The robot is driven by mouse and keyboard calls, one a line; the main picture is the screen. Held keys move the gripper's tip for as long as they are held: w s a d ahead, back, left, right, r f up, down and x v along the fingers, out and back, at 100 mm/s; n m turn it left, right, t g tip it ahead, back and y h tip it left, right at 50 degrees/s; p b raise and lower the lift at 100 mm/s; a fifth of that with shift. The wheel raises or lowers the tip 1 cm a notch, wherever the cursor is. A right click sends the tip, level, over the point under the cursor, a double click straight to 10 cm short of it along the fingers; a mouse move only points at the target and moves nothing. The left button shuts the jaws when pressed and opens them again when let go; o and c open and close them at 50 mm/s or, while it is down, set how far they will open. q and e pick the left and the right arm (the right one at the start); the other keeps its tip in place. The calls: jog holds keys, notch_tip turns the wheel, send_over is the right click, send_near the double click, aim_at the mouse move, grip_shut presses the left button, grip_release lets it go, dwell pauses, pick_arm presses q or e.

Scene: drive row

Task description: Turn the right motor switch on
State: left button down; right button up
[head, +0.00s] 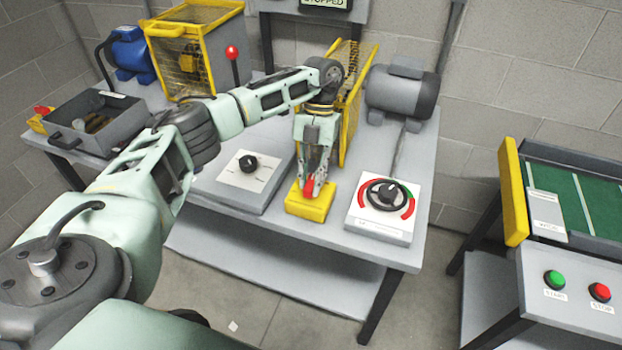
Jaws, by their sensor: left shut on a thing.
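The right motor switch is a yellow box (305,206) with a red handle (309,187) on top, near the front edge of the grey bench. My left gripper (315,186) reaches down from above and is shut on the red handle, with its fingers partly hiding it. I cannot tell the handle's set position. A grey motor (402,94) sits behind and to the right on the same bench. My right gripper is not in view.
A dial panel (379,229) stands close to the right of the switch, and a black knob (248,163) on a grey box to its left. A yellow guard (352,115) rises behind. A red-ball lever (232,53) stands farther back. A sign reads STOPPED (325,3).

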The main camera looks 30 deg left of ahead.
aim_at(311, 180)
pick_arm(q)
jog(key=shift+m, duration=0.5)
jog(key=shift+d, duration=0.1)
jog(key=c, duration=1.6)
grip_release()
jog(key=shift+o, duration=0.2)
notch_tip(311, 180, up, 10)
